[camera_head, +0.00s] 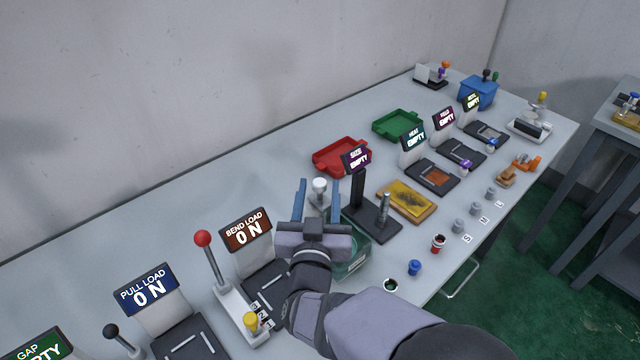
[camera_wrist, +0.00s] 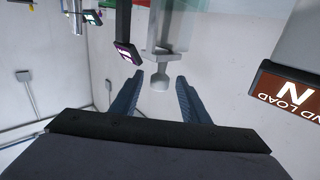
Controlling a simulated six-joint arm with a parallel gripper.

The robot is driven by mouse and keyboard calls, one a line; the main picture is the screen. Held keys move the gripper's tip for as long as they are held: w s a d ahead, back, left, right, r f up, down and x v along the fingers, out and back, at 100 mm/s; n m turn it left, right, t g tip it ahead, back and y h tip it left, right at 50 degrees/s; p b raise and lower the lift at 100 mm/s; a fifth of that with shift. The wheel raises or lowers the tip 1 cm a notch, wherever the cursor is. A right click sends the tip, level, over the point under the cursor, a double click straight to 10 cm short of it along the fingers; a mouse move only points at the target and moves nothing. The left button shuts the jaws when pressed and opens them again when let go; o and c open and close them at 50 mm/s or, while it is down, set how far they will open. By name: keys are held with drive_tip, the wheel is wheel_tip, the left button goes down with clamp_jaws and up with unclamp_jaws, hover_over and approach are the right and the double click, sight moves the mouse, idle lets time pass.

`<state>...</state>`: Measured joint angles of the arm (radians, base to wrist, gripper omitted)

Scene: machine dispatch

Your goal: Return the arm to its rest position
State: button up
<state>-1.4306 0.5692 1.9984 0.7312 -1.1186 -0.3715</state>
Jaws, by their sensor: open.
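My gripper (camera_head: 318,196) is open, its two blue fingers spread apart above the bench near the bend load station. In the wrist view my gripper (camera_wrist: 155,92) also shows open, with a pale round-topped knob (camera_wrist: 160,80) seen between and beyond the fingertips. In the head view this white knob (camera_head: 320,185) appears between the fingers; I cannot tell how far it is from them. Nothing is seen held. My arm reaches in from the lower right.
The bend load sign (camera_head: 246,230) and red-knobbed lever (camera_head: 203,239) stand left of my gripper. A green box (camera_head: 352,258) and the size stand (camera_head: 358,190) are close on the right. Red (camera_head: 341,157) and green (camera_head: 398,124) trays lie behind. The bench's back left is clear.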

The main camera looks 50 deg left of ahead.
drive_tip(key=shift+v, duration=0.8)
